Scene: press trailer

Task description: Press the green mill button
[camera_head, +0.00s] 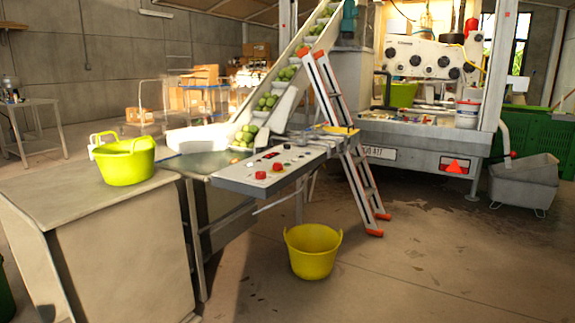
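A grey control panel (305,158) stands in the middle of the camera_head view, at the foot of the conveyor. It carries two red buttons (278,167) near its front edge, with a dark and red strip (270,155) behind them and small pale and dark controls to the right. The panel is small in the picture, and I cannot make out a green button on it. Neither of my grippers is in view.
A sloped conveyor (285,92) with green fruit rises behind the panel. An orange-and-grey ladder (352,150) leans to its right. A worktop (75,197) with a yellow-green tub (125,165) is at left. A yellow bucket (312,252) stands on the floor; right foreground floor is clear.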

